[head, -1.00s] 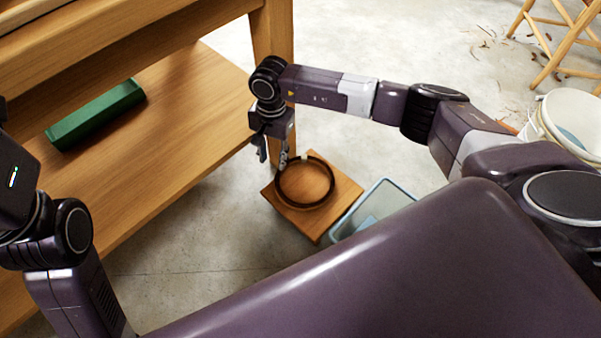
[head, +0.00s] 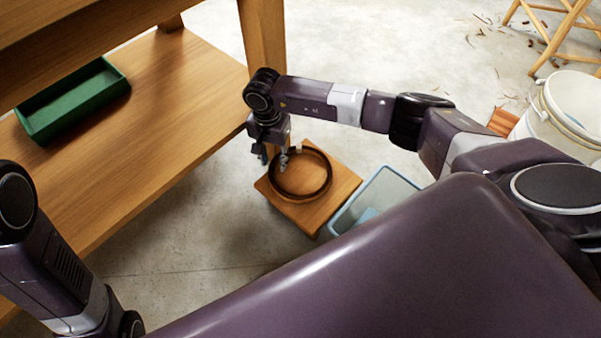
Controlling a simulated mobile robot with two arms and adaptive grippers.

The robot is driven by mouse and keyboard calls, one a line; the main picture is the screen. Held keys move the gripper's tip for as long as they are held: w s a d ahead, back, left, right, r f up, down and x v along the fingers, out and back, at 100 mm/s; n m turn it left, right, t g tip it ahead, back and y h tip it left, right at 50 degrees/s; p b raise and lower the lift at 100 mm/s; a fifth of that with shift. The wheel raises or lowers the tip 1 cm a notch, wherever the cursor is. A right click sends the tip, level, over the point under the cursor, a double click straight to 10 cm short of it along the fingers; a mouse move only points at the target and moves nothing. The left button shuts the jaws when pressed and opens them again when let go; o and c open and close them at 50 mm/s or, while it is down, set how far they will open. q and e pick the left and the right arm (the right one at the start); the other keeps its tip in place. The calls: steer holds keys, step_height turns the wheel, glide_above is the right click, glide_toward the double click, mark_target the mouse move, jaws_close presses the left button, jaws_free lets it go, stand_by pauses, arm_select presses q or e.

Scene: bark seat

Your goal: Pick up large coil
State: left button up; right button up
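The large coil (head: 328,184) is a dark brown ring with a small pale tie at its far side. It lies on a square wooden board or low stool (head: 339,191) on the floor. My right gripper (head: 273,160) points down at the coil's far left edge. One finger overlaps the ring in the picture; I cannot tell whether it touches. The fingers look apart, with nothing visible between them. My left arm is at the lower left, and its gripper is outside the picture.
A wooden bench with a low shelf (head: 150,135) fills the left, its leg (head: 263,40) close behind my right gripper. A green tray (head: 75,100) sits on the shelf. A pale blue bin (head: 385,190) stands right of the board. White buckets (head: 565,112) stand at the right.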

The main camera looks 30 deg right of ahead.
jaws_close()
steer(key=shift+r, duration=0.1)
stand_by(0.3)
